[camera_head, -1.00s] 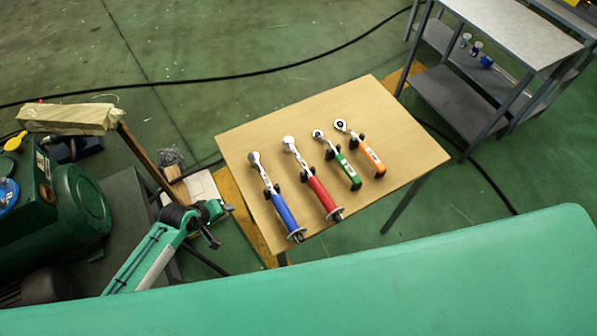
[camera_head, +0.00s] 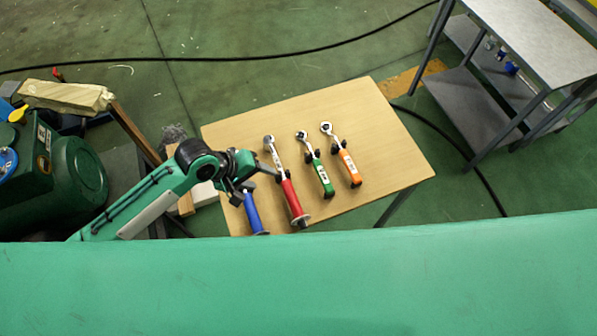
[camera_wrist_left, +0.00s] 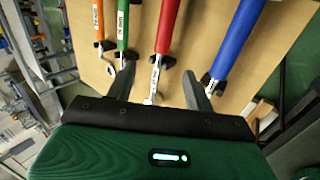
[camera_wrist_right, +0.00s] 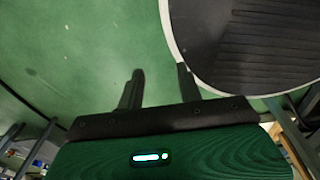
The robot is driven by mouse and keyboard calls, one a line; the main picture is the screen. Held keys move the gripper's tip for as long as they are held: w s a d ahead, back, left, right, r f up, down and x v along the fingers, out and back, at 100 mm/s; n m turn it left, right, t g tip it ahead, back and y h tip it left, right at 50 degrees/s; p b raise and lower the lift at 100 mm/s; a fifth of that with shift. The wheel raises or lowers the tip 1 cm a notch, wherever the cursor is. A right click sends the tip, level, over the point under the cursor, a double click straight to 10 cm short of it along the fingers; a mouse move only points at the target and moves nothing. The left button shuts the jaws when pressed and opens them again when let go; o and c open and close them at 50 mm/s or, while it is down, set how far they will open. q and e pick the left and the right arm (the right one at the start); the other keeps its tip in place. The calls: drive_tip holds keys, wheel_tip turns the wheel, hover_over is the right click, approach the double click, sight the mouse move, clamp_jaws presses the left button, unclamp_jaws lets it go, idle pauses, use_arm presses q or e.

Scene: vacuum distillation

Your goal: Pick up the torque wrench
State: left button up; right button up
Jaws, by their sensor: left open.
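Wrenches lie side by side on a wooden-topped table (camera_head: 385,130): blue-handled (camera_head: 253,215), red-handled (camera_head: 291,196), green-handled (camera_head: 321,175) and orange-handled (camera_head: 349,170). My left gripper (camera_head: 257,184) is open over the left part of the table and hides the blue wrench's head. In the left wrist view, the red wrench (camera_wrist_left: 166,30) runs up from between the open fingers (camera_wrist_left: 160,82), with the blue wrench (camera_wrist_left: 233,45) beside the right finger. I cannot tell whether the fingers touch either wrench. My right gripper (camera_wrist_right: 160,80) is open and empty over the green floor.
A grey metal shelf table (camera_head: 530,35) stands at the upper right. A black cable (camera_head: 250,58) crosses the floor. In the right wrist view, a dark ribbed round surface (camera_wrist_right: 260,40) is close to the right finger.

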use_arm(q)
drive_tip(key=p, duration=0.1)
approach(285, 186)
drive_tip(key=x, duration=0.4)
drive_tip(key=shift+d+f, duration=0.15)
drive_tip(key=shift+f, duration=0.1)
drive_tip(key=shift+d+f, duration=0.15)
drive_tip(key=shift+f, duration=0.1)
drive_tip(key=shift+d+f+p, duration=0.2)
drive_tip(key=shift+f+p, duration=0.1)
drive_tip(key=shift+p, duration=0.2)
drive_tip(key=p+x, duration=0.1)
drive_tip(key=x, duration=0.2)
drive_tip(key=shift+w+d+f, duration=0.15)
drive_tip(key=shift+f, duration=0.3)
drive_tip(key=shift+c, duration=0.4)
drive_tip(key=c, duration=0.7)
clamp_jaws()
drive_tip(key=shift+w, duration=0.1)
use_arm(e)
drive_tip(key=r, duration=0.1)
drive_tip(key=a+r, duration=0.1)
drive_tip(key=r, duration=0.1)
drive_tip(key=shift+s+a+r, duration=0.15)
drive_tip(key=shift+s+a, duration=0.1)
drive_tip(key=shift+s, duration=0.05)
